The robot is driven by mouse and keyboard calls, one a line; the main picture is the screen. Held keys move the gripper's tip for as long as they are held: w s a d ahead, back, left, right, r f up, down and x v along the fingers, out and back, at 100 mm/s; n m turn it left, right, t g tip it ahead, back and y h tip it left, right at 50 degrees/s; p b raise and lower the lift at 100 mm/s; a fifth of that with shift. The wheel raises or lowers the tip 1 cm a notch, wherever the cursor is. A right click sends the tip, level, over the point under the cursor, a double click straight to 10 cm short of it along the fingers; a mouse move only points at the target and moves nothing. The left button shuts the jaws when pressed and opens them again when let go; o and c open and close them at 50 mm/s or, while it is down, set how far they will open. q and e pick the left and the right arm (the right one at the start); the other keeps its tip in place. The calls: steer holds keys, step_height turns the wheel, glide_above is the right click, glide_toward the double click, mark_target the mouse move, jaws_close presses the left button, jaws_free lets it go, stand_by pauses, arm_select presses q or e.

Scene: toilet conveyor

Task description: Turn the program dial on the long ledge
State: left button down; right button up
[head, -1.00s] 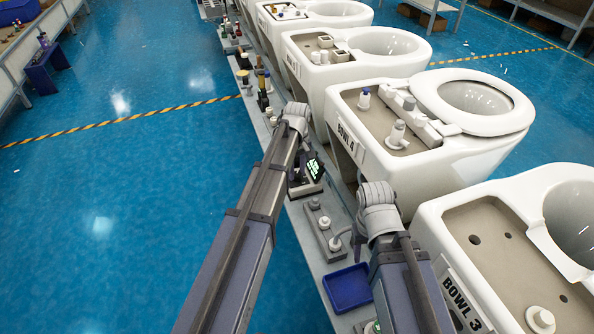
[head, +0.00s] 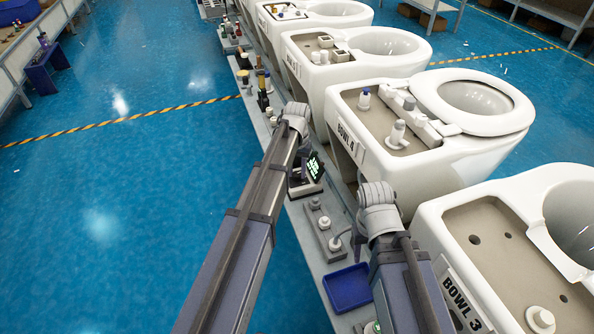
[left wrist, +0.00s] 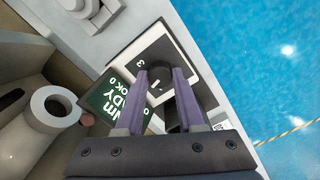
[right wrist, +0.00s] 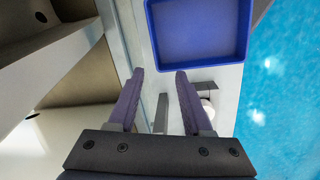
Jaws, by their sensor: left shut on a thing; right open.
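The program dial (left wrist: 158,84) is a dark round knob on a white plate (left wrist: 138,52) with dark edges, in the left wrist view. A figure 3 is printed on the plate. My left gripper (left wrist: 160,76) is shut on the dial, one purple finger on each side. Beside the plate is a dark green screen (left wrist: 112,105) with white letters; in the head view the screen (head: 314,168) shows green text. The dial itself is hidden behind my left arm there. My right gripper (right wrist: 159,76) is open and empty above the ledge (right wrist: 218,85), near a blue tray.
The blue tray (head: 348,288) stands on the long ledge (head: 307,243), and a grey block with white knobs (head: 322,224) is nearby. White toilet bowls (head: 430,120) line the right side of the ledge. Open blue floor (head: 120,240) lies to the left.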

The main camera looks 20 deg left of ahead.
mark_target(297, 174)
arm_select(q)
steer(key=shift+m, duration=1.1)
steer(key=c, duration=0.5)
jaws_free()
steer(key=shift+r, duration=0.15)
arm_select(e)
steer(key=shift+r, duration=0.15)
arm_select(q)
step_height(297, 174, up, 8)
steer(key=p, duration=0.8)
steer(key=shift+f, duration=0.2)
arm_select(e)
step_height(297, 174, up, 8)
steer(key=shift+f, duration=0.25)
